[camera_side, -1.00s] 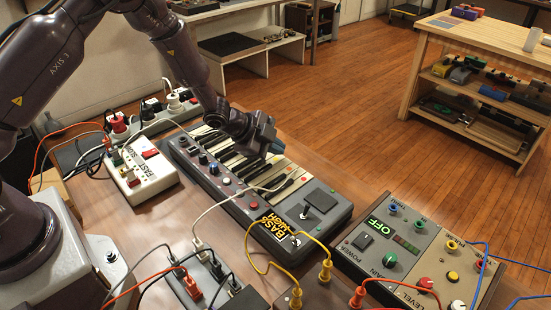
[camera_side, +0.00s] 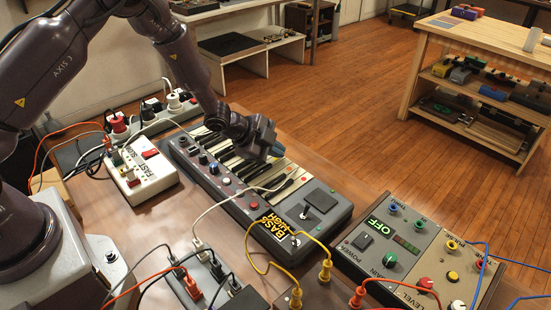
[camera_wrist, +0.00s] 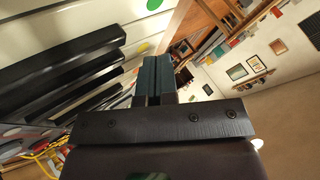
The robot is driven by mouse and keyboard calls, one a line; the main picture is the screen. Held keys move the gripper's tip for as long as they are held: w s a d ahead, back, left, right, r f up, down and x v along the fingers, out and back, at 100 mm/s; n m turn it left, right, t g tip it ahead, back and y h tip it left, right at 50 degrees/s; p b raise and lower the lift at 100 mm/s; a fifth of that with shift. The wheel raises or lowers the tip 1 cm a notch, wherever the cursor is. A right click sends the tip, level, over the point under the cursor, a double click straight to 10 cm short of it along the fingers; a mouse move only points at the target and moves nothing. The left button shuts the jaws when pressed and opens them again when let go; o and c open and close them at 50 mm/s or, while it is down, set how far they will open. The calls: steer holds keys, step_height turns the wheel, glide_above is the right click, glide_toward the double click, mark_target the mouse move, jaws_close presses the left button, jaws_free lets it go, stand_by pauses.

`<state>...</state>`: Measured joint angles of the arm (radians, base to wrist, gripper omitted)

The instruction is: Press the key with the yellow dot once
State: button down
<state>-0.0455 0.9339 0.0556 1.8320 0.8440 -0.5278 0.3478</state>
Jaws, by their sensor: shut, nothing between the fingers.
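The keyboard (camera_side: 240,195) is a grey unit with white and black keys, lying on the bench. Small coloured dots mark some keys near their ends. An orange-red dot (camera_side: 290,182) shows on a key to the near side of my gripper. My gripper (camera_side: 277,150) is shut and empty, low over the far right part of the keys; I cannot tell if it touches one. In the wrist view its dark teal fingertips (camera_wrist: 153,64) are together, and a green dot (camera_wrist: 142,19) shows on a white key beyond them.
A control box with an OFF display (camera_side: 381,224) stands to the right. A white box labelled FAST and SLOW (camera_side: 145,173) is to the left. Yellow cables (camera_side: 262,266) and a white cable lie at the keyboard's near end. Open floor is beyond the bench.

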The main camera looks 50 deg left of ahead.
mark_target(275, 161)
steer(key=shift+f, duration=0.55)
stand_by(0.4)
steer(key=shift+r, duration=0.95)
steer(key=shift+r, duration=2.55)
